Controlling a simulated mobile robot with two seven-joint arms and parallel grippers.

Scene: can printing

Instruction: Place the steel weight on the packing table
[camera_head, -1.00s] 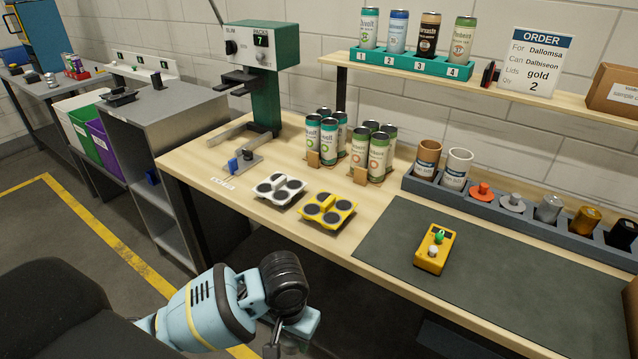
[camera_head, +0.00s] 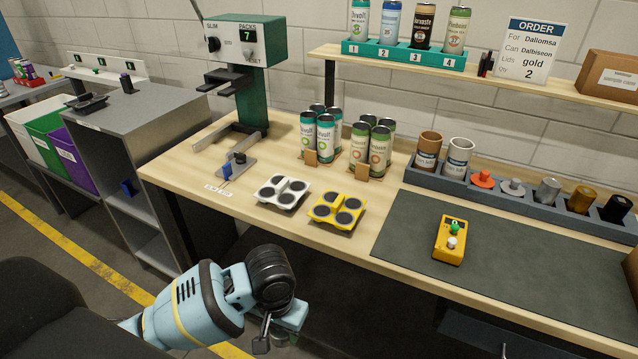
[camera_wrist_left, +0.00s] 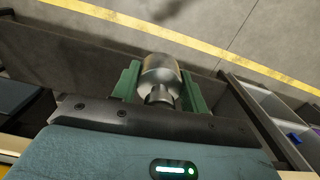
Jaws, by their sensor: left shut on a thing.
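The steel weight (camera_wrist_left: 161,76), a shiny metal cylinder with a narrower neck, sits between the green fingers of my left gripper (camera_wrist_left: 160,88) in the left wrist view. The gripper is shut on it, with grey floor beyond. In the head view my left gripper (camera_head: 280,332) is low, in front of the wooden table's near edge; its fingers are mostly hidden and I cannot make out the weight there. The wooden table (camera_head: 390,212), which I take as the packing table, runs across the middle and right. My right gripper is not in view.
On the table stand a green press (camera_head: 262,100), grouped cans (camera_head: 325,138), a white carrier (camera_head: 283,193), a yellow carrier (camera_head: 337,210) and a rack (camera_head: 478,190) of small parts. A yellow device (camera_head: 449,240) sits on the dark mat (camera_head: 520,270), otherwise mostly bare. A grey cabinet (camera_head: 150,118) stands left.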

